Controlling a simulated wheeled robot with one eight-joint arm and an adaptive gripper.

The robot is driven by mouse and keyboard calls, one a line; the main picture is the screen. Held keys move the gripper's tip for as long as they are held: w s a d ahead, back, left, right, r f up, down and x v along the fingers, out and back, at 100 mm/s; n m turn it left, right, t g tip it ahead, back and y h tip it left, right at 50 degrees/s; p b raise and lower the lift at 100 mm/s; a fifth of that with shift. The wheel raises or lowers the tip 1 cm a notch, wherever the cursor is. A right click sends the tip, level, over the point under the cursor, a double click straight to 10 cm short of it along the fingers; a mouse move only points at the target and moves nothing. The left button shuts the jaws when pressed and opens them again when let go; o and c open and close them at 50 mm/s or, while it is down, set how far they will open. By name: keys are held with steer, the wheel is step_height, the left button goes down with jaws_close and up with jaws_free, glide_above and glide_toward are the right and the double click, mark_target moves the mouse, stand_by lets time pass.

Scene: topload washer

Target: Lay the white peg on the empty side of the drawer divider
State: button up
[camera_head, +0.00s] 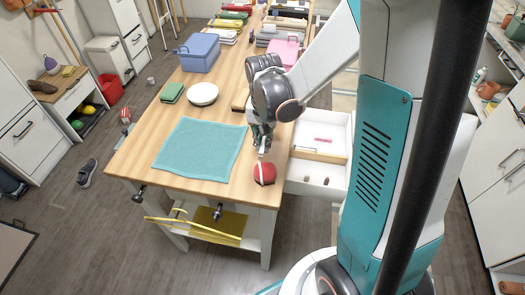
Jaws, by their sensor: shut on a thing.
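My gripper (262,150) points down above the table's right front edge. It is shut on the small white peg (261,166), which shows as a thin pale strip in front of a red round thing; whether they touch I cannot tell. The white drawer (291,187) stands open at the table's right side, to the right of my gripper. A tan wooden divider (325,157) crosses it. A thin pink-red piece (323,140) lies in the far part.
The red round thing (265,177) sits at the table's front right corner. A teal cloth (200,148), white bowl (203,94), green folded cloth (172,93) and blue box (198,53) are on the wooden table. A pink box (285,50) stands farther back.

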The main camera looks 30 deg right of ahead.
mark_target(263, 150)
steer(key=shift+f+b, duration=0.65)
steer(key=shift+f, duration=1.55)
steer(key=shift+f, duration=0.15)
steer(key=o, duration=0.7)
